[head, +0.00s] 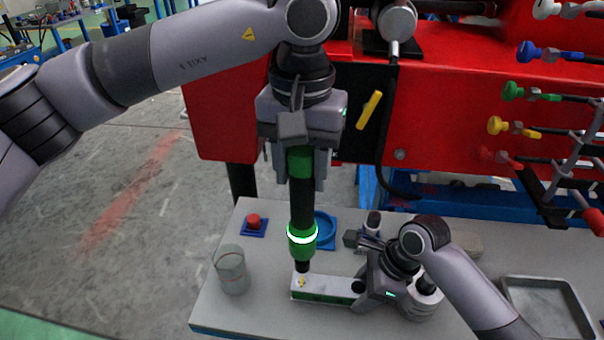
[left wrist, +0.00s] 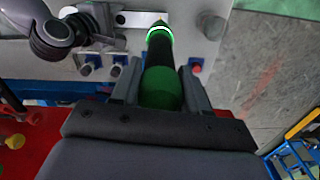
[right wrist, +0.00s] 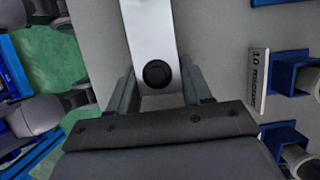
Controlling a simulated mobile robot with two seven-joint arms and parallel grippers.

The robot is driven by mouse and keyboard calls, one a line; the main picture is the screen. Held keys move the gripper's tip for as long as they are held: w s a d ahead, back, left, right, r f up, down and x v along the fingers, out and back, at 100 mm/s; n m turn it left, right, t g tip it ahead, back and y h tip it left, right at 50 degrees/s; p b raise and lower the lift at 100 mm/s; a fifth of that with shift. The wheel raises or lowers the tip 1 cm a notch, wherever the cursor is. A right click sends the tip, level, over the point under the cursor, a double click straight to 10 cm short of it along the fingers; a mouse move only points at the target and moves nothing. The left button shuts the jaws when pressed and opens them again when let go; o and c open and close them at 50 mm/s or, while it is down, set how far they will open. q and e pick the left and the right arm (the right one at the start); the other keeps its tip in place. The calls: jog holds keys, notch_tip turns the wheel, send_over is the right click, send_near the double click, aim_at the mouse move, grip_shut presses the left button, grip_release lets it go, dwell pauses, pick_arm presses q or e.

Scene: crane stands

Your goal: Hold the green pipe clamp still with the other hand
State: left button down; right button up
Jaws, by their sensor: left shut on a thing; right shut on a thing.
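The green pipe clamp (head: 322,287) is a short bar with a pale top and green side, lying on the bench. My right gripper (head: 361,288) is shut on its right end. In the right wrist view the clamp's pale bar (right wrist: 150,35), with a dark round hole, lies between the fingers (right wrist: 158,92). My left gripper (head: 302,165) is shut on the green top of an upright black and green driver (head: 302,205) with a lit ring. The driver's lower tip is at the clamp's left end; contact is unclear. In the left wrist view the driver (left wrist: 162,70) points away between the fingers.
A metal tray (head: 545,305) lies at right. A red machine (head: 225,115) and coloured knobs (head: 513,91) stand behind.

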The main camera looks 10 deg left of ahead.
pick_arm(q)
jog(key=shift+r, duration=0.15)
pick_arm(e)
jog(key=o, duration=1.3)
jog(key=shift+r, duration=0.15)
jog(key=v, duration=1.1)
jog(key=shift+d+r, duration=0.25)
jog(key=shift+r, duration=0.1)
pick_arm(q)
jog(key=shift+s, duration=0.1)
pick_arm(e)
jog(key=shift+s, duration=0.1)
